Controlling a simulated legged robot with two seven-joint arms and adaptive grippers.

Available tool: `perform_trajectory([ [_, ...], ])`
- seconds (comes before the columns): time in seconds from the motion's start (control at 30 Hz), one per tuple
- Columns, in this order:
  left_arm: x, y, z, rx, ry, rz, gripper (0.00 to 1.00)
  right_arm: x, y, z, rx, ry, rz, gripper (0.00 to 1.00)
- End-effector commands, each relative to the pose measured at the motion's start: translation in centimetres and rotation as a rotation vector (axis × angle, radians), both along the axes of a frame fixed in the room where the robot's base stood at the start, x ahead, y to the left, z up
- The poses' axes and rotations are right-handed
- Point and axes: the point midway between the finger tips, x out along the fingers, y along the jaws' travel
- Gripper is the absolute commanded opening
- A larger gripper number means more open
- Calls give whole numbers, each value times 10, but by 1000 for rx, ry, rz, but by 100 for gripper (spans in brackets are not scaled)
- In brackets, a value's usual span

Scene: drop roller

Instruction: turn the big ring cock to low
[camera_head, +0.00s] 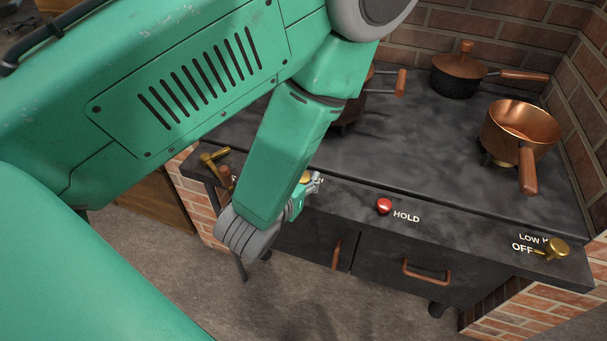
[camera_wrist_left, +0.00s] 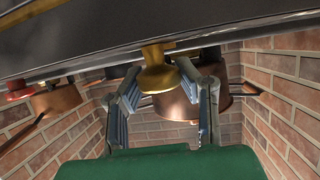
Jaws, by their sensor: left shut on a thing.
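A brass cock (camera_head: 305,179) sits on the front ledge of the dark stove top, mostly covered by my left gripper (camera_head: 310,186). In the left wrist view the brass cock (camera_wrist_left: 157,76) shows between the two fingers of my left gripper (camera_wrist_left: 163,92), which is shut on it. Its label is almost wholly hidden by the gripper, so its setting and which ring it serves cannot be read. Another brass cock (camera_head: 557,248) is at the right end, beside the words LOW and OFF. My right gripper is not in view.
A red HOLD button (camera_head: 384,206) is on the ledge right of the gripper. A brass lever (camera_head: 213,156) stands at the left end. A copper pan (camera_head: 519,133) and a lidded pot (camera_head: 460,72) are on the stove top. Cupboard doors with copper handles (camera_head: 427,273) are below.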

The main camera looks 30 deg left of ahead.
Motion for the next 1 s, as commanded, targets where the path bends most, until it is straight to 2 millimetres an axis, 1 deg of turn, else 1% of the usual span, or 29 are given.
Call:
perform_trajectory([
  [0.03, -3, -1, -2, -1, 8, -11, 0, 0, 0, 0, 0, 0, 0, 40],
  [0.5, -2, 0, -1, 0, 7, -25, 0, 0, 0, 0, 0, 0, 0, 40],
  [0.53, -2, 0, -1, 0, 7, -25, 32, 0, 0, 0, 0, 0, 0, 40],
  [0.6, -2, 0, -1, 0, 7, -25, 53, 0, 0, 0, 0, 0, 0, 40],
  [1.0, 0, 1, -1, 0, 3, -22, 53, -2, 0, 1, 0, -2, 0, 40],
])
